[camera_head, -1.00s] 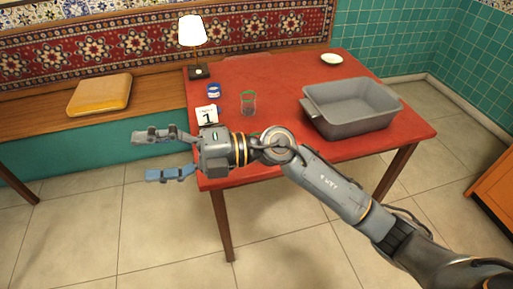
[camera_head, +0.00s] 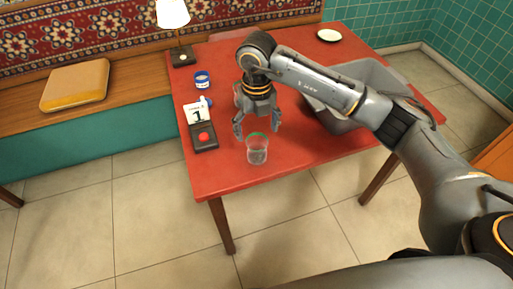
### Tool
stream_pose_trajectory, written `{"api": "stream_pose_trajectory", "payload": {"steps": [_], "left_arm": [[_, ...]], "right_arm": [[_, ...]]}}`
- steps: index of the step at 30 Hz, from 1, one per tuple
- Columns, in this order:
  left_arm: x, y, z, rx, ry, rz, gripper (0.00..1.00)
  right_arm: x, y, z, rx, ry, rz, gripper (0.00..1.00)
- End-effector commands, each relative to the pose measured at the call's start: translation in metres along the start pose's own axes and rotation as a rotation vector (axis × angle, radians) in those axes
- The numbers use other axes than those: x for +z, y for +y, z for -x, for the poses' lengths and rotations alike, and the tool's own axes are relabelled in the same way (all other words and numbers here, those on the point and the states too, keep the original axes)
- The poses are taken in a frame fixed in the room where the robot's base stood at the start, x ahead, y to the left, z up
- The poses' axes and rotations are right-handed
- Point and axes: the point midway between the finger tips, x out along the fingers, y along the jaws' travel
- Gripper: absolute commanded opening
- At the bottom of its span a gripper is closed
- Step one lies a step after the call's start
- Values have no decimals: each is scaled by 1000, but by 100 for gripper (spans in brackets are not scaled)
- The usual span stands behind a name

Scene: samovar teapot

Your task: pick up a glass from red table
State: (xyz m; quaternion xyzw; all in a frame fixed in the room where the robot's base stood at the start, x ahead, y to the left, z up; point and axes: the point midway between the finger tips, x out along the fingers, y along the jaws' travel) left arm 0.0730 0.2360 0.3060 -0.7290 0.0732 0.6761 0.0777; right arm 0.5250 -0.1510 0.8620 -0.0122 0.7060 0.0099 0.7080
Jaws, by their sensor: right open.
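A clear glass (camera_head: 257,152) with a green rim stands upright near the front edge of the red table (camera_head: 290,160). My right gripper (camera_head: 257,130) points down over the table, open, its two fingers spread just behind and above the glass in the picture. The fingers partly overlap the glass's rim area, and I cannot tell whether they touch it. My left gripper is not in view.
A grey bin (camera_head: 325,117) stands at the right, partly hidden by my arm. Left of the glass are a number card (camera_head: 195,113), a black box with a red button (camera_head: 204,138) and a blue-white tin (camera_head: 202,80). A lamp (camera_head: 173,14) and a white plate (camera_head: 329,35) stand farther back.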

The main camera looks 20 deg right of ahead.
Motion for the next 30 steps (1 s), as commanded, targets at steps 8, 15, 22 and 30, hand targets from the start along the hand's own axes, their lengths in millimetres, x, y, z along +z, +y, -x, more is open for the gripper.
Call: {"api": "stream_pose_trajectory", "payload": {"steps": [8,15,22,30], "left_arm": [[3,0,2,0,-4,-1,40],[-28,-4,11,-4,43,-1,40],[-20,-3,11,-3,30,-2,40],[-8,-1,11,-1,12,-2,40]], "right_arm": [[-1,1,-32,2,0,2,78],[-11,2,-59,3,5,3,78],[-10,2,-83,2,1,3,78],[-10,2,-84,3,-1,3,68]]}}
